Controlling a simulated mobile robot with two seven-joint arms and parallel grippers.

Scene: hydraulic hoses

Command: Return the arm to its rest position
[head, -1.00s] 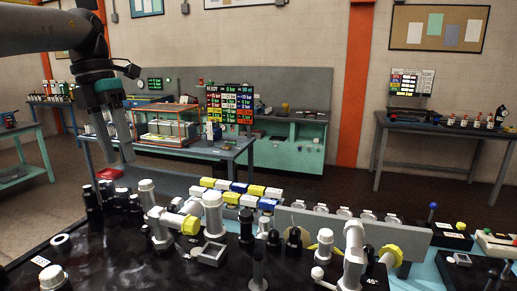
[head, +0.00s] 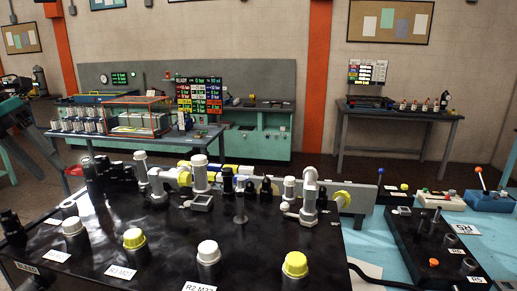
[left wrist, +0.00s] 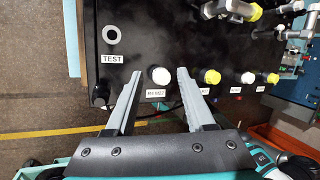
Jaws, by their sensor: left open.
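My left gripper (left wrist: 159,73) is open and empty in the left wrist view, its two grey fingers spread over the front of the black bench (left wrist: 140,52). A white-capped fitting (left wrist: 160,76) shows between the fingertips, with no finger seen closed on it. My right gripper is in neither view.
White-capped (head: 208,250) and yellow-capped (head: 295,264) fittings line the bench front. Upright pipes and a grey elbow fitting (head: 310,195) stand along its back. A black block with posts (head: 430,235) is at the right. Open floor lies behind.

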